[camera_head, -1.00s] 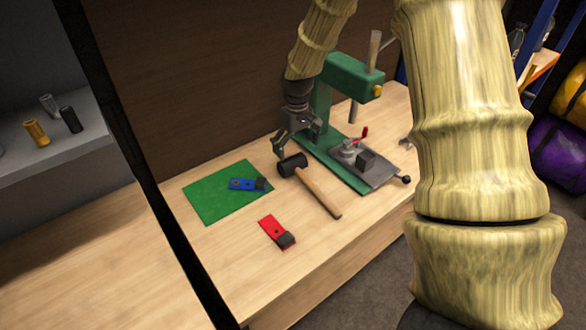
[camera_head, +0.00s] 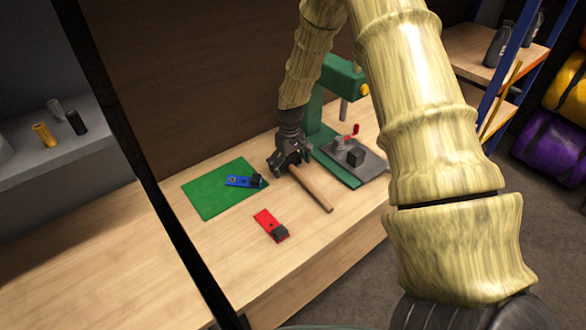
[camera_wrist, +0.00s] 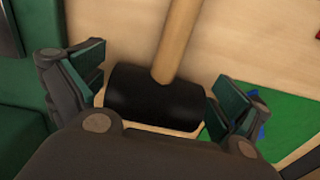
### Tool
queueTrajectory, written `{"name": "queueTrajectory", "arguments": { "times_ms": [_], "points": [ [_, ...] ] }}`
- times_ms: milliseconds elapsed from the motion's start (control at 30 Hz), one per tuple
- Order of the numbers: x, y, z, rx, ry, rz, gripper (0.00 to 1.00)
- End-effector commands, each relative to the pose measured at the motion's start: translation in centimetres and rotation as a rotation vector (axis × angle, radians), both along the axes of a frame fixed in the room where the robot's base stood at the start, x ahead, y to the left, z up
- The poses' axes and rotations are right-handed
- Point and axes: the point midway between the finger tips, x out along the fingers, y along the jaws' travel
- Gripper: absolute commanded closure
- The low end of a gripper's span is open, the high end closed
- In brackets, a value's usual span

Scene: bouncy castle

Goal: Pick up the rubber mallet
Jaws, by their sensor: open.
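The rubber mallet lies on the wooden bench, with a black head and a light wooden handle (camera_head: 312,189). In the head view my gripper (camera_head: 280,168) is over the mallet's head and hides most of it. In the wrist view the black head (camera_wrist: 153,97) lies between the two open fingers of my gripper (camera_wrist: 158,92), one finger at each end of the head. The handle (camera_wrist: 178,42) runs away toward the top of the picture. I cannot tell whether the fingers touch the head.
A green drill press with a grey vise (camera_head: 352,158) stands right behind the mallet. A green mat (camera_head: 208,193) with a blue tool (camera_head: 238,181) lies left. A red tool (camera_head: 266,220) lies in front. The bench's front left is clear.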

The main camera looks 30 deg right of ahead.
Motion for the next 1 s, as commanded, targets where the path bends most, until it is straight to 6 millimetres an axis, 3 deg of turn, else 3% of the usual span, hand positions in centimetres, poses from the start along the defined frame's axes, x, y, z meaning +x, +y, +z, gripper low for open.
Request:
{"name": "queueTrajectory", "arguments": {
  "times_ms": [333, 600, 667, 1000],
  "points": [
    [-0.05, -0.05, -0.33, 0.0, -0.001, 0.0, 0.02],
    [-0.06, -0.05, -0.31, 0.0, 0.0, 0.0, 0.51],
    [-0.02, -0.05, -0.25, 0.0, -0.001, 0.0, 0.59],
    [0.01, -0.05, 0.06, 0.0, -0.002, 0.0, 0.59]
  ]
}}
